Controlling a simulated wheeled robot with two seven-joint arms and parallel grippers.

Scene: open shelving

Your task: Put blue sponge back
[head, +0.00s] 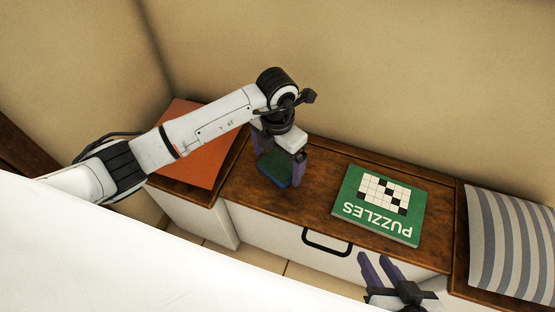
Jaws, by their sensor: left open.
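The blue sponge (273,169) is a small dark blue-green block on the brown wooden top (318,180) of a low cabinet. My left gripper (281,172) points down over it with its purple fingers apart, one on each side of the sponge. The gripper is open. I cannot tell whether either finger touches the sponge, and its far side is partly hidden by the gripper. My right gripper (373,255) is low in the picture, in front of the cabinet, with its purple fingers apart and nothing between them.
A green puzzle book (374,222) lies flat to the right of the sponge. A grey striped cushion (515,245) is at the far right. An orange flat item (200,165) lies at the left, partly under my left arm. The cabinet front has a black handle (327,243). A wall stands behind.

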